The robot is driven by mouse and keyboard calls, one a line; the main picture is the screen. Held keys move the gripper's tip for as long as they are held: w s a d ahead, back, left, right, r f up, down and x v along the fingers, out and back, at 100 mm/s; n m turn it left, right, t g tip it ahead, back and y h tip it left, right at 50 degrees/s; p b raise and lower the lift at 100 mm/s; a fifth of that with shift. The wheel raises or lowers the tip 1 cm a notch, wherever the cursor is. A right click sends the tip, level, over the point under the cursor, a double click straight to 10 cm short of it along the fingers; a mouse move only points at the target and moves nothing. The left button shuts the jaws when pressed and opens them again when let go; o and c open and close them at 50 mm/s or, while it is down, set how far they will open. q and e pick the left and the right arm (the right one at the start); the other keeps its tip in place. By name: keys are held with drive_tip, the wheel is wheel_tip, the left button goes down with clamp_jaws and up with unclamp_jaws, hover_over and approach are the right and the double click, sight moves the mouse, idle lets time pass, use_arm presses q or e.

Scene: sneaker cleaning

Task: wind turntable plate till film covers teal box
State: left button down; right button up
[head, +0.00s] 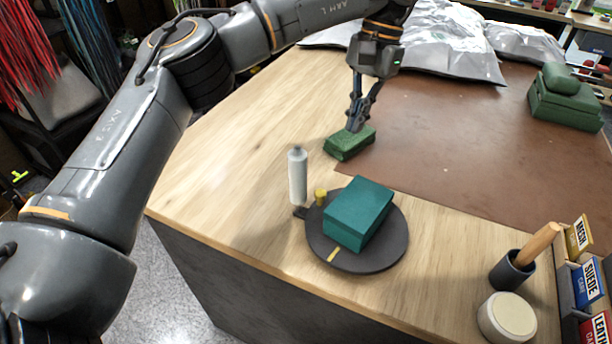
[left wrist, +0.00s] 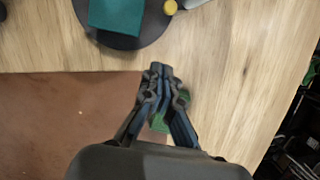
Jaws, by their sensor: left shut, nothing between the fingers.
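The teal box (head: 360,210) sits on the round dark turntable plate (head: 385,257), which has a yellow mark near its front edge. A white upright roll (head: 297,177), probably the film, stands beside the plate at its left, with a small yellow knob (head: 320,196) between. I see no film on the box. My left gripper (head: 354,128) points down, shut and empty, over a green block (head: 350,144), behind the plate. In the left wrist view the fingertips (left wrist: 161,72) are apart from the plate (left wrist: 152,30) and teal box (left wrist: 116,14). My right gripper is out of view.
A brown mat (head: 450,140) covers the table's right part. Silvery bags (head: 430,40) and a green cushioned block (head: 565,100) lie at the back. A brush in a dark cup (head: 512,270), a round tin (head: 507,318) and labelled boxes (head: 588,283) stand front right.

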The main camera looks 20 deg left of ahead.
use_arm(q)
drive_tip(key=m, duration=0.1)
approach(331, 195)
drive_tip(key=f, duration=0.1)
drive_tip(key=w+f, duration=0.1)
drive_tip(key=f, duration=0.1)
drive_tip(key=shift+w+d+f+p, duration=0.2)
drive_tip(key=shift+w+f+p, duration=0.05)
drive_tip(key=shift+p, duration=0.05)
drive_tip(key=s, duration=0.1)
drive_tip(key=s+a+p, duration=0.1)
drive_tip(key=s, duration=0.1)
drive_tip(key=shift+s+a+f, duration=0.15)
drive_tip(key=shift+f, duration=0.1)
drive_tip(key=shift+s+a+f, duration=0.1)
drive_tip(key=shift+s, duration=0.15)
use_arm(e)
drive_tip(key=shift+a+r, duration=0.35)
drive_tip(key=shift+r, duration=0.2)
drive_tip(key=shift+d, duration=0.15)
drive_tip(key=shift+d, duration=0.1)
